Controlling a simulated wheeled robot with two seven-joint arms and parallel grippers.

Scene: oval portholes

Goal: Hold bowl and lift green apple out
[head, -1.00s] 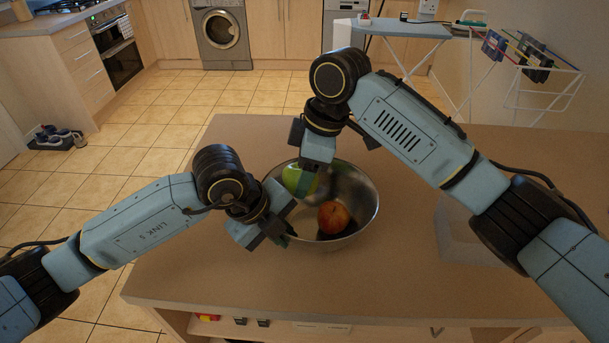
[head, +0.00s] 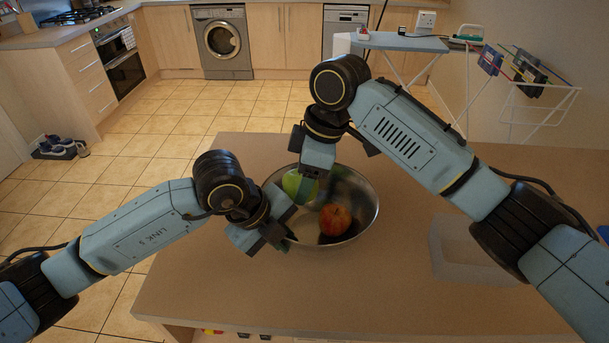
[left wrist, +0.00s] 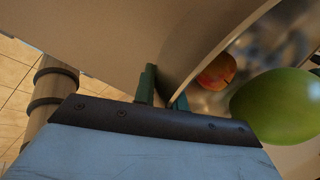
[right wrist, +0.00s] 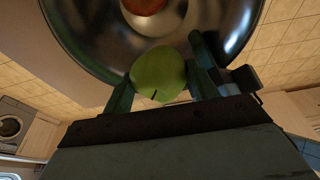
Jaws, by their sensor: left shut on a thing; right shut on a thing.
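A shiny metal bowl (head: 371,207) is over the brown table, and by its shift against the table it appears raised off it. A green apple (head: 294,184) is at its left inner side, and a reddish apple (head: 335,219) lies inside. My left gripper (head: 286,240) is shut on the near-left rim; the left wrist view shows the bowl wall (left wrist: 190,68) between its fingers (left wrist: 162,93). My right gripper (head: 306,192) reaches down from above, shut on the green apple, which sits between its fingers in the right wrist view (right wrist: 158,72). The apple's underside is hidden.
The brown table (head: 230,293) is mostly clear in front. A clear, shallow tray (head: 465,255) lies on the right, partly behind my right arm. An ironing board (head: 400,42) and a drying rack (head: 540,95) stand beyond the table.

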